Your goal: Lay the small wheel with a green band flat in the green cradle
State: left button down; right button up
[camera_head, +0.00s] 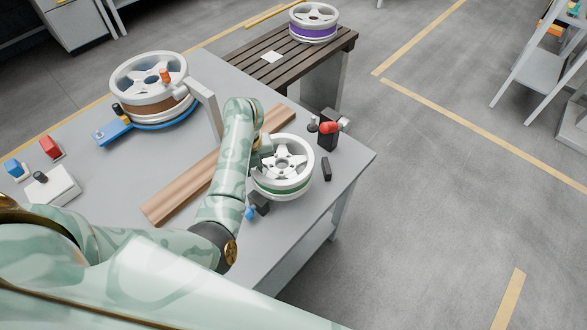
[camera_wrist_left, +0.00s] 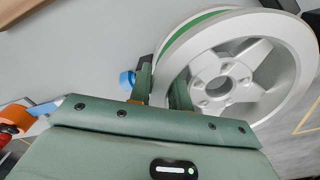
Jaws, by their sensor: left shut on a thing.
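The small white five-spoke wheel with a green band (camera_head: 283,168) is near the right end of the grey table in the head view, its spoked face up. It looks roughly level; I cannot tell whether it touches anything below. In the left wrist view the wheel (camera_wrist_left: 240,78) fills the upper right. My left gripper (camera_head: 264,148) is shut on its rim; in the wrist view the fingers (camera_wrist_left: 163,90) stand either side of the rim wall. I cannot make out the green cradle; what lies under the wheel is hidden. My right gripper is not in view.
Black blocks (camera_head: 326,168) stand close around the wheel, one beside a red-capped part (camera_head: 301,127). A wooden plank (camera_head: 176,193) lies left of it. A brown-banded wheel (camera_head: 149,84) sits in a blue holder (camera_head: 122,130). A purple-banded wheel (camera_head: 314,22) stands on a slatted bench (camera_head: 262,70).

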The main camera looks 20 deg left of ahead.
pick_arm(q)
jog(key=shift+r, duration=0.2)
jog(key=shift+r+p, duration=4.55)
jog(key=shift+r, duration=0.35)
jog(key=shift+w, duration=0.1)
